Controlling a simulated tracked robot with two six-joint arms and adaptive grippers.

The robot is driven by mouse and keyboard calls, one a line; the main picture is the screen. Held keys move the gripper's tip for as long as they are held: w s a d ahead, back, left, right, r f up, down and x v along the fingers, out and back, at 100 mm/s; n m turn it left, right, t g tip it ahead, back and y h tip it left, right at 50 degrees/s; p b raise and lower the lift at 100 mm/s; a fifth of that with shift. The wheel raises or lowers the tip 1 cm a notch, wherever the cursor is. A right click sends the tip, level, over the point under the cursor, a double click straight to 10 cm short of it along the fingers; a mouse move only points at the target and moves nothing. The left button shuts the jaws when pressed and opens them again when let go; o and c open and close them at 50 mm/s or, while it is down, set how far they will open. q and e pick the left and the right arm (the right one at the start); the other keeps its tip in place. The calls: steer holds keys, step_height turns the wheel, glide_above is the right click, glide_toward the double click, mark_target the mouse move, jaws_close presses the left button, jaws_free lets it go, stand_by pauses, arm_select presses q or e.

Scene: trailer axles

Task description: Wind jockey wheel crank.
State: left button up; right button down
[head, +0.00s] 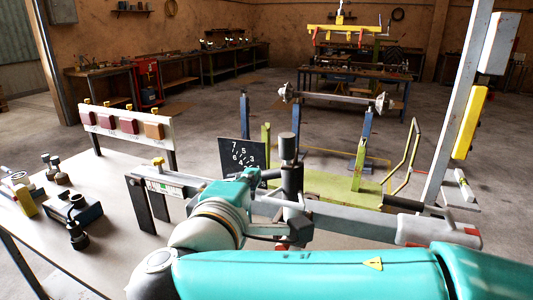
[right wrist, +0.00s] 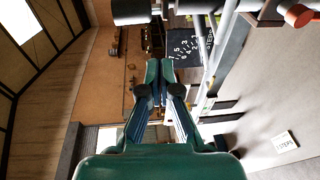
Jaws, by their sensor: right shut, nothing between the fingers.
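The jockey wheel stands as an upright dark tube (head: 292,190) in the middle of the head view. A dark cylinder, which looks like the crank's grip (head: 288,147), tops a thin pale rod above the tube. The grip also shows at the top edge of the right wrist view (right wrist: 130,11), cut off by the frame. My right gripper (head: 256,176) is just left of the tube, below the grip's height. In the right wrist view its green fingers (right wrist: 166,68) are together and empty, apart from the grip. My left gripper is not in view.
A grey drawbar (head: 340,216) runs past the tube toward the right. A dark number board (head: 240,156) stands behind my gripper. A pale table (head: 110,210) with fittings is at left. A green frame (head: 335,180) stands behind the drawbar. A red knob (right wrist: 299,15) shows in the wrist view.

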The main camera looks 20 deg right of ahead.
mark_target(290, 150)
steer(key=w+d+r+n+t+p, duration=0.1)
steer(key=w+d+r+p, duration=0.1)
steer(key=w+d+p, duration=0.2)
steer(key=shift+w+d+t+y, duration=0.35)
steer(key=shift+w+d, duration=0.2)
steer(key=shift+d, duration=0.25)
steer(key=shift+s, duration=0.1)
